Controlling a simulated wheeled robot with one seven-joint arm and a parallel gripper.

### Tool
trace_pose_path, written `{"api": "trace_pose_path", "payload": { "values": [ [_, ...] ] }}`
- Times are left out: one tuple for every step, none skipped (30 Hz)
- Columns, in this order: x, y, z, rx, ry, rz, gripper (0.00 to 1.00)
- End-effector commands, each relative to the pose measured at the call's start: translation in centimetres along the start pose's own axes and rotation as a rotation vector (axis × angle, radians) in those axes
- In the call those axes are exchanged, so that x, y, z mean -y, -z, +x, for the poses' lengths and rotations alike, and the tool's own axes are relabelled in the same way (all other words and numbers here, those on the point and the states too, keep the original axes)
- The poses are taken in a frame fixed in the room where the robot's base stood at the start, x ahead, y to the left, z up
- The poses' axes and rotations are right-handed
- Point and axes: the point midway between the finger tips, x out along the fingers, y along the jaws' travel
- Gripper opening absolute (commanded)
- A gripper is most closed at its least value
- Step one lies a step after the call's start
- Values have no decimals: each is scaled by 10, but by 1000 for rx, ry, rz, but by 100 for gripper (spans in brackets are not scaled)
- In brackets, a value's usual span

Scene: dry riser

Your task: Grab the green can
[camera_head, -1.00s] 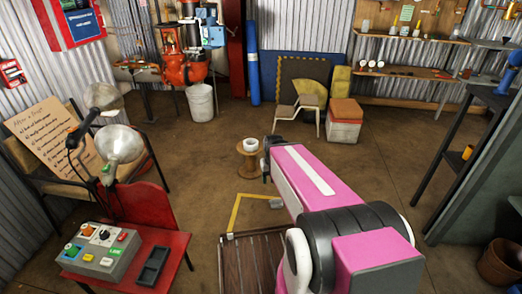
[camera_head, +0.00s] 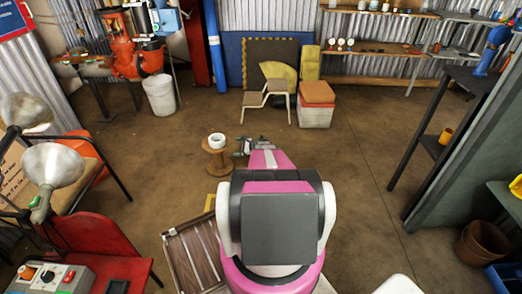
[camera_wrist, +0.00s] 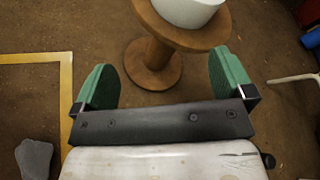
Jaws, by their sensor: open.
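I cannot make out a green can in either view; things on the far shelves are too small to tell. My gripper (camera_wrist: 163,72) is open and empty, with its two green finger pads spread apart. In the head view my gripper (camera_head: 241,148) is beside a wooden spool stand (camera_head: 216,160), just to its right. A white round container (camera_head: 217,140) stands on the spool's top. In the wrist view the spool stand (camera_wrist: 153,62) is just beyond the fingers, with the white container (camera_wrist: 187,10) cut off by the top edge.
A red table with a control box (camera_head: 50,278) and lamps stand at left. A dark rack (camera_head: 440,135) is at right. Middle floor is clear.

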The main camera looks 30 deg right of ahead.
Motion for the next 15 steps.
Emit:
{"api": "trace_pose_path", "payload": {
  "values": [
    [21,55,-9,16,90,92,99],
    [30,78,-18,28,143,146,99],
    [39,107,-30,46,212,214,99],
    [45,128,-39,59,262,262,99],
    [51,147,-48,72,307,306,99],
    [57,171,-60,90,364,359,99],
    [60,188,-69,103,403,396,99],
    [63,202,-77,115,438,428,99],
    [66,219,-87,130,480,465,99],
    [68,230,-94,140,507,488,99],
    [69,239,-100,148,529,509,99],
    [70,248,-106,157,553,531,99],
    [70,254,-109,163,568,543,99],
    [71,258,-112,167,579,552,99],
    [72,261,-114,171,589,561,99]
  ]
}}
